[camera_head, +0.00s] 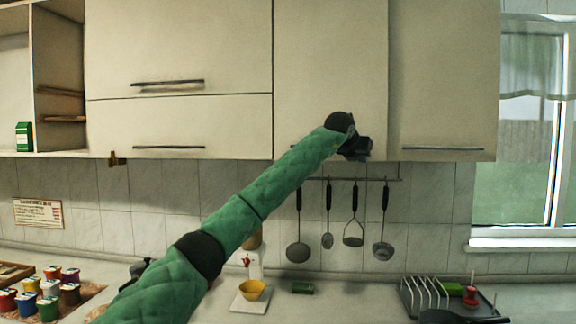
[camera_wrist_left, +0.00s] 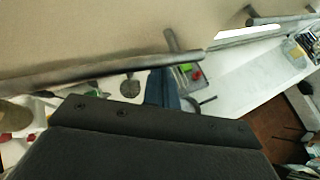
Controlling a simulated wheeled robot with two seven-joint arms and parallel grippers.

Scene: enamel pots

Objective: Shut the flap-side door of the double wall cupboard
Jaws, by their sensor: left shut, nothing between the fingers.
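The double wall cupboard has two tall beige doors. The flap-side door (camera_head: 330,60) is the left one, beside the flaps, and looks flush or nearly so with its neighbour in the head view; I cannot tell a small gap. The other door (camera_head: 445,75) looks shut, with a bar handle (camera_head: 445,149) low down. My left gripper (camera_head: 358,150) is shut and empty, in front of the flap-side door's lower right part. In the left wrist view a bar handle (camera_wrist_left: 100,70) lies just beyond my dark gripper body; contact is unclear.
Two flap fronts (camera_head: 180,45) (camera_head: 180,125) and an open shelf (camera_head: 60,85) lie left. Several utensils (camera_head: 329,240) hang from a rail below the doors. A yellow bowl (camera_head: 252,290) and a dish rack (camera_head: 430,297) stand on the counter. A window (camera_head: 530,130) is at right.

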